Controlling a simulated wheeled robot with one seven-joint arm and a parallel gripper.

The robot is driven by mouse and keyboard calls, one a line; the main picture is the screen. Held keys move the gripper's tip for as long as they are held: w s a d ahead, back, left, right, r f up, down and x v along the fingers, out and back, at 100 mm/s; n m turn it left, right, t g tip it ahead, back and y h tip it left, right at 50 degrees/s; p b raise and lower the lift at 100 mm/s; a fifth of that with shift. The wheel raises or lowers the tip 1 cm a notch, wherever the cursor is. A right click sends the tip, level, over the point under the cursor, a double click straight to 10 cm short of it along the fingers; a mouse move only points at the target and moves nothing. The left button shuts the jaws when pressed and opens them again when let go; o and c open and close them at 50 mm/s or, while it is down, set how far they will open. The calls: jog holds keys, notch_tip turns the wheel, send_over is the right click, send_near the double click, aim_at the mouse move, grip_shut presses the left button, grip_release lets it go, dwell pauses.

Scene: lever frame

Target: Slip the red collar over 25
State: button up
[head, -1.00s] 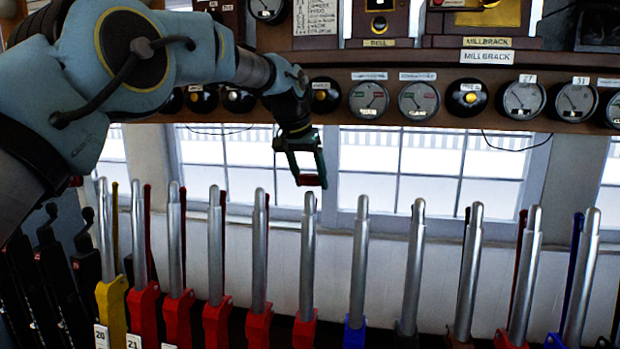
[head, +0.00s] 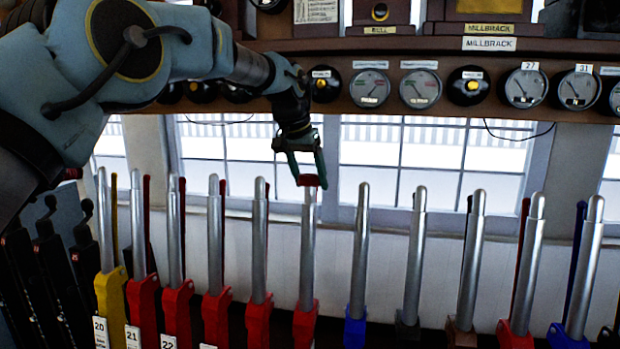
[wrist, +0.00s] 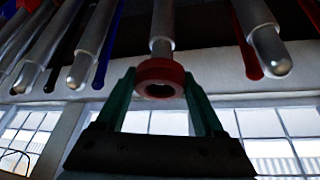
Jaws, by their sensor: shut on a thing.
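The red collar (head: 313,181) is held between the fingertips of my gripper (head: 309,178) in the head view. It sits right at the top end of a silver lever with a red base (head: 305,322). Counting from the plates 20, 21 and 22, this is lever 25 (head: 307,245); its own plate is out of view. In the wrist view, the collar (wrist: 160,76) lies between the green fingers of my gripper (wrist: 163,78), its dark hole showing. The narrow lever tip (wrist: 161,47) meets the collar's far side. I cannot tell whether the tip is inside the hole.
Neighbouring levers stand close on both sides, one with a red base (head: 259,320) to the left and one with a blue base (head: 355,328) to the right. An instrument shelf with dials (head: 420,88) runs behind and above. Windows are behind.

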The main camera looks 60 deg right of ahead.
jog(key=shift+f, duration=0.3)
jog(key=shift+a+f+b, duration=0.15)
jog(key=shift+f+b, duration=0.55)
jog(key=shift+b, duration=0.05)
jog(key=shift+a+f+b, duration=0.1)
jog(key=shift+f+b, duration=0.2)
jog(key=shift+f, duration=0.05)
jog(key=o, duration=1.3)
jog(key=shift+s, duration=0.1)
jog(key=shift+c, duration=0.2)
jog(key=p+v, duration=0.4)
jog(key=v, duration=0.5)
